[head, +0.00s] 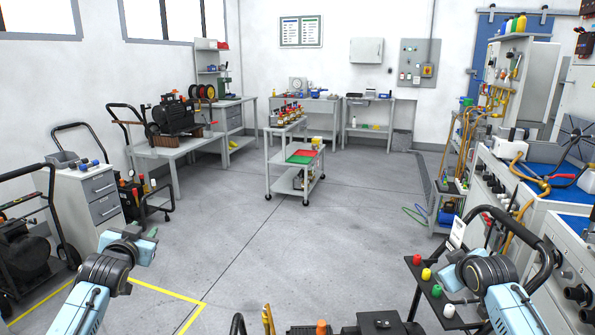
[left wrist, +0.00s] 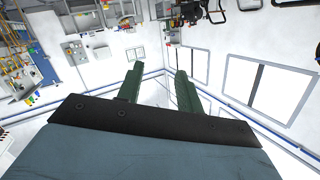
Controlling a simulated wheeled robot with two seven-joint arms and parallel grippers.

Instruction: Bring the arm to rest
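My left arm comes in at the bottom left of the head view, with its gripper (head: 143,234) raised over the floor beside the grey drawer cabinet. In the left wrist view, the two green fingers of my left gripper (left wrist: 158,84) stand apart with nothing between them, and white wall and windows show behind. My right arm (head: 490,272) is at the lower right, over a small dark tray. Its fingers are not clear enough to judge.
The drawer cabinet (head: 88,200) and a black cart (head: 30,240) stand at the left. The test bench (head: 545,205) is close at the right. A shelf trolley (head: 294,160) stands further back. The grey floor (head: 270,240) between is clear.

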